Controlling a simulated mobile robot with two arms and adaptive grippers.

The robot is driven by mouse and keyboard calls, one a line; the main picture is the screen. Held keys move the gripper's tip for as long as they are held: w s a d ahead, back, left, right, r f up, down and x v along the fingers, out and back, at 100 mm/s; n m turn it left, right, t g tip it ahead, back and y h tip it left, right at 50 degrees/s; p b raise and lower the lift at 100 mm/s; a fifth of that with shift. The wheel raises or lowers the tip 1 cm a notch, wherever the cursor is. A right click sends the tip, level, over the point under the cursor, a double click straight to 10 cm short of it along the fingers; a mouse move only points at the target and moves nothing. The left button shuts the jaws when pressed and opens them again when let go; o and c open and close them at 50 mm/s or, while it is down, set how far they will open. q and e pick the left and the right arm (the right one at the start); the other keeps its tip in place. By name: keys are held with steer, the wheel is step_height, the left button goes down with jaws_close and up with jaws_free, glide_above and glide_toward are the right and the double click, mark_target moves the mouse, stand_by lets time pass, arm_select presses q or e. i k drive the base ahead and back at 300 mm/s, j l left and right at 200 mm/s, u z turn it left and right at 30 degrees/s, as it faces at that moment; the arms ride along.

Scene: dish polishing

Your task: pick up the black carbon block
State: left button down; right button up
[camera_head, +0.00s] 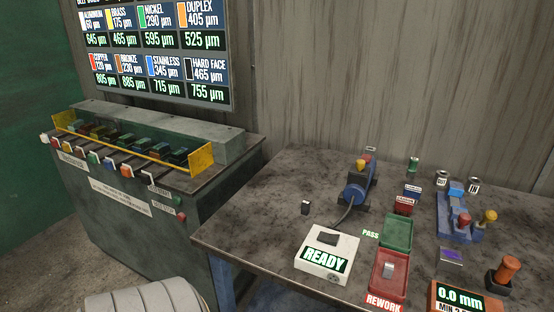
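A small black block with a pale patch (306,208) stands alone on the left part of the dark worktable (265,230). A flat dark piece (327,239) lies on top of the white box with the READY display (340,254). I cannot tell from this view which of the two is the carbon block. Neither of my grippers shows in the head view.
A blue machine (356,190) with a cable stands behind the READY box. Right of it are a green PASS tray (397,233), a red REWORK tray (387,280) holding a grey piece, and a blue fixture (460,222). The table's left part is mostly clear.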

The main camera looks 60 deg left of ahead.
mark_target(306, 206)
steer(key=k+j+u, duration=0.1)
steer(key=u, duration=1.3)
